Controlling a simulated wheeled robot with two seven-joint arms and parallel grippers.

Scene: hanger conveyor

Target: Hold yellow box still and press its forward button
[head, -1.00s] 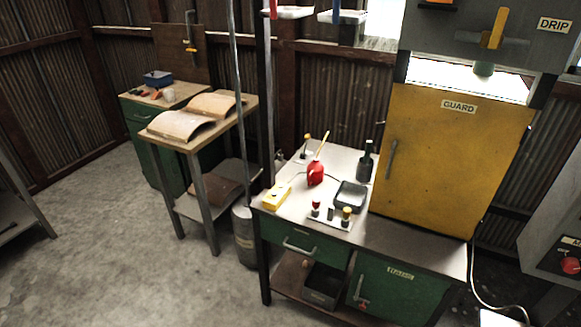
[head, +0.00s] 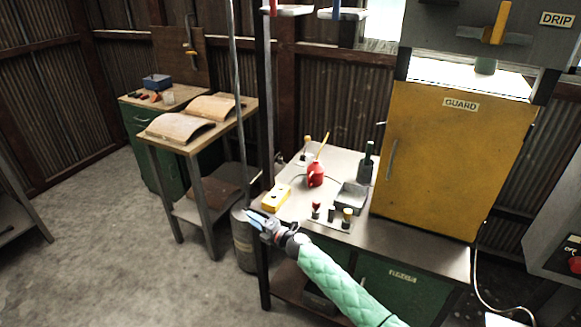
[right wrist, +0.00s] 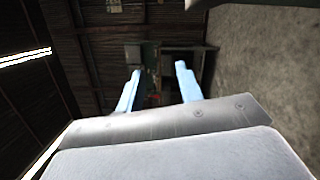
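The yellow box (head: 276,197) lies on the left front part of the metal workbench top in the head view. Small dark marks show on its upper face, but I cannot tell which button is which. My right gripper (head: 252,217) is just in front of and to the left of the box, near the bench's front left corner, apart from the box. In the right wrist view its two blue fingers (right wrist: 155,90) stand wide apart with nothing between them. The yellow box cannot be made out in the right wrist view. My left gripper is not in view.
On the bench (head: 400,237) stand a red oil can (head: 316,175), a grey tray (head: 350,197), a dark bottle (head: 367,165) and a plate with several knobs (head: 331,214). A vertical post (head: 268,110) rises behind the box. A yellow guard door (head: 450,160) stands at right.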

